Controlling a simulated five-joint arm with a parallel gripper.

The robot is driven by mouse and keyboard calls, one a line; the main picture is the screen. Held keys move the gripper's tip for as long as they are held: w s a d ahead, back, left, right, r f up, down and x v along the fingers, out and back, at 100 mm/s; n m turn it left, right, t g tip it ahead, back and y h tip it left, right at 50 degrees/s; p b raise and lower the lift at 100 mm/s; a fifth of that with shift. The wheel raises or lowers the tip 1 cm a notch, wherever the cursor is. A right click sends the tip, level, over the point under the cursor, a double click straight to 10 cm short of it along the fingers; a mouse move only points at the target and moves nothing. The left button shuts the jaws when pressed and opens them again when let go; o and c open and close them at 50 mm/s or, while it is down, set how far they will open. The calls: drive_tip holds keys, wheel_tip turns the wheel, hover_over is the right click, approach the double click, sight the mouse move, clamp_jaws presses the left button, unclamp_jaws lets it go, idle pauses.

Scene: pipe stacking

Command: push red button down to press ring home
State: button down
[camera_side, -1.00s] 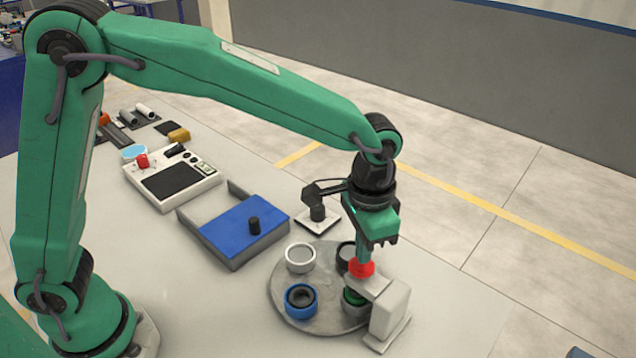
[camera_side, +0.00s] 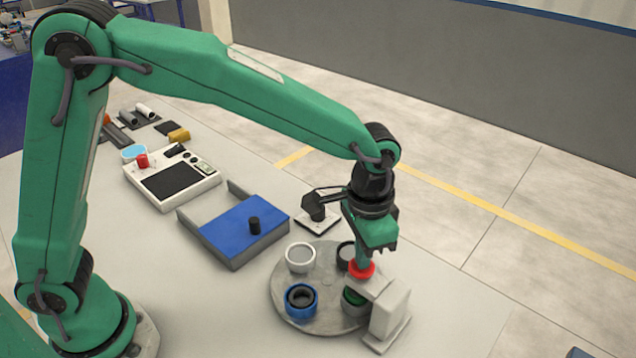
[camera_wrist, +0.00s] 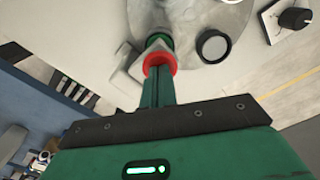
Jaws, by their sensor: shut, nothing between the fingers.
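The red button (camera_side: 361,269) sits on top of the white press (camera_side: 389,312) at the right of the round grey turntable. My gripper (camera_side: 362,262) is shut and points down, with its tips at the button's top. In the wrist view the red button (camera_wrist: 160,62) shows as a ring around my closed fingertips (camera_wrist: 158,72). A green ring or cup (camera_side: 354,296) is under the press arm, mostly hidden. Whether the ring is fully seated cannot be seen.
The turntable (camera_side: 330,262) also carries a white cup (camera_side: 300,257), a blue cup (camera_side: 301,299) holding a dark ring, and a dark cup (camera_side: 346,255). A blue tray block (camera_side: 243,231) and a white control box (camera_side: 172,179) stand to the left.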

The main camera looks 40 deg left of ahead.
drive_tip(key=shift+f, duration=0.9)
idle(0.8)
drive_tip(key=shift+r, duration=3.55)
